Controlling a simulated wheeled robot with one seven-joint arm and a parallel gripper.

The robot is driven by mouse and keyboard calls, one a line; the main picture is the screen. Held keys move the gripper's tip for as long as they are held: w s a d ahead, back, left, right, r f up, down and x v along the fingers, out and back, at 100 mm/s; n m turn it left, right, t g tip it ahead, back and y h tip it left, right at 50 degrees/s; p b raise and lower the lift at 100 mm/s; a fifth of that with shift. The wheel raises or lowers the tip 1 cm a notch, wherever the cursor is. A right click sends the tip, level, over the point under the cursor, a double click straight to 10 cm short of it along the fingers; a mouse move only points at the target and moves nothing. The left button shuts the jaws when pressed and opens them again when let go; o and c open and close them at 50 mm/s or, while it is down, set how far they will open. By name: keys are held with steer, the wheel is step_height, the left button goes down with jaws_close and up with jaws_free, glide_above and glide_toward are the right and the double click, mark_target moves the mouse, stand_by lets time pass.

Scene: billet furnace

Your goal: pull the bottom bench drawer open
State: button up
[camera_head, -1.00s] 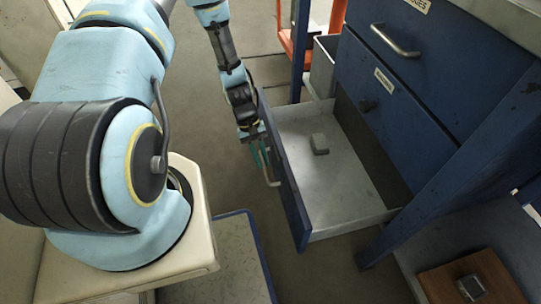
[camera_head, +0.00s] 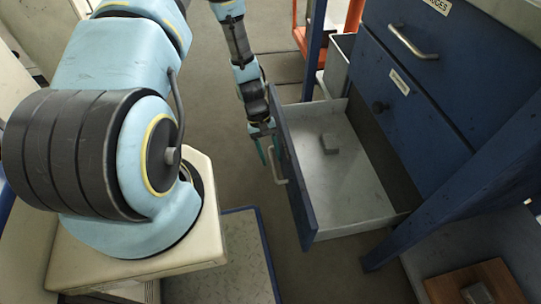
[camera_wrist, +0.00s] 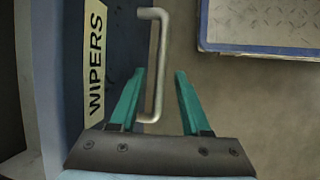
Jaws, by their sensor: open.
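The bottom bench drawer (camera_head: 365,218) is pulled well out of the blue bench in the head view, its grey inside showing. In the wrist view the handle (camera_wrist: 155,65) stands between the spread fingers of my gripper (camera_wrist: 160,95), closer to the left one. Whether a finger touches it I cannot tell.
A blue bench leg (camera_head: 455,190) stands right of the open drawer. A blue-edged plate (camera_head: 240,250) lies low in front. Bare floor (camera_head: 205,100) is left of my gripper.

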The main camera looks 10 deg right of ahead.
steer(key=p+v, duration=0.1)
steer(key=v, duration=0.9)
steer(key=shift+w+r, duration=0.15)
steer(key=shift+r, duration=0.1)
steer(key=shift+a, duration=0.1)
steer(key=s+a+r+t+y, duration=0.1)
steer(key=a+r+t, duration=0.1)
steer(key=a+r, duration=0.55)
steer(key=s+a+r+t, duration=0.15)
steer(key=a+r, duration=0.25)
steer(key=r, duration=0.7)
steer(key=s+a+r+t+y, duration=0.1)
steer(key=a+r+t, duration=0.2)
steer(key=a+r, duration=0.45)
step_height(320, 180, up, 24)
steer(key=d+p, duration=0.1)
steer(key=p, duration=2.2)
steer(key=shift+r, duration=0.1)
